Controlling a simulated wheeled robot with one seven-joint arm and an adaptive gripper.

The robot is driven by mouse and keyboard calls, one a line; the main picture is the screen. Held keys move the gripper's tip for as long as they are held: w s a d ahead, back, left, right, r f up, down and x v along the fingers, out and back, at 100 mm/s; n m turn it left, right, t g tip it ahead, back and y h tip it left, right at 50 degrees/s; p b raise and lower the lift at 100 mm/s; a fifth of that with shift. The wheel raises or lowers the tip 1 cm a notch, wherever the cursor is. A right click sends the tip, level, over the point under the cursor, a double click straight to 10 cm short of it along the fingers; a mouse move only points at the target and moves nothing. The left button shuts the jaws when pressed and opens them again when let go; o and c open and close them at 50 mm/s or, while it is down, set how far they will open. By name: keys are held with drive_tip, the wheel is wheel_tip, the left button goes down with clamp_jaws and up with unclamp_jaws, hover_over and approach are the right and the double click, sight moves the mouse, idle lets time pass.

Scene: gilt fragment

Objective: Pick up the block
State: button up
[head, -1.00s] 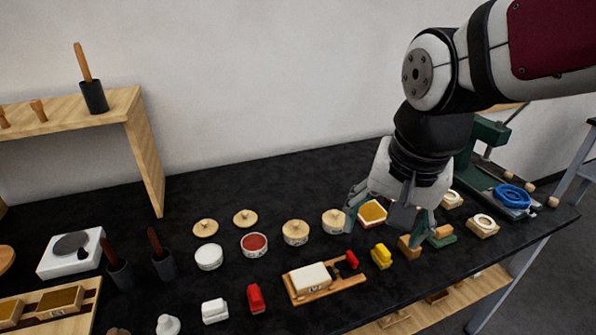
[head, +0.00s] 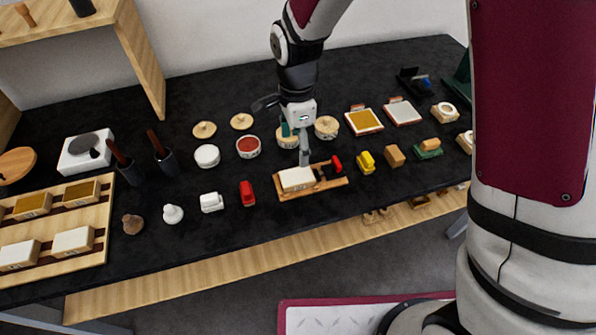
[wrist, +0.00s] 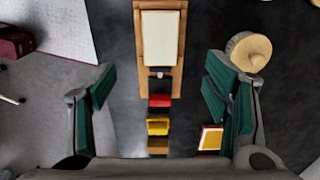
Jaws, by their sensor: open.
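Several block-like things are in view, and I cannot tell which one the task means. A cream block (head: 297,179) lies on a wooden tray (head: 327,184); in the wrist view the cream block (wrist: 160,40) is at top centre. A red block (head: 336,162) is by the tray's right end. A yellow block (head: 366,162) and a tan block (head: 394,156) stand further right. In the wrist view the red block (wrist: 159,100) and yellow block (wrist: 157,127) line up between the fingers. My gripper (head: 297,147) is open and empty, pointing down near the tray; its fingers partly hide a jar.
Lidded jars (head: 326,127) and a red-filled bowl (head: 248,147) stand close behind the tray. A red stamp (head: 247,192) and white stamp (head: 211,202) are left. A gold pad (head: 364,121) lies behind right. The black table's front edge is near.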

sight(297, 176)
wheel_tip(297, 176, down, 12)
drive_tip(key=shift+r+p, duration=0.1)
drive_tip(key=shift+p, duration=0.6)
drive_tip(key=shift+c, duration=0.2)
drive_tip(key=c, duration=1.2)
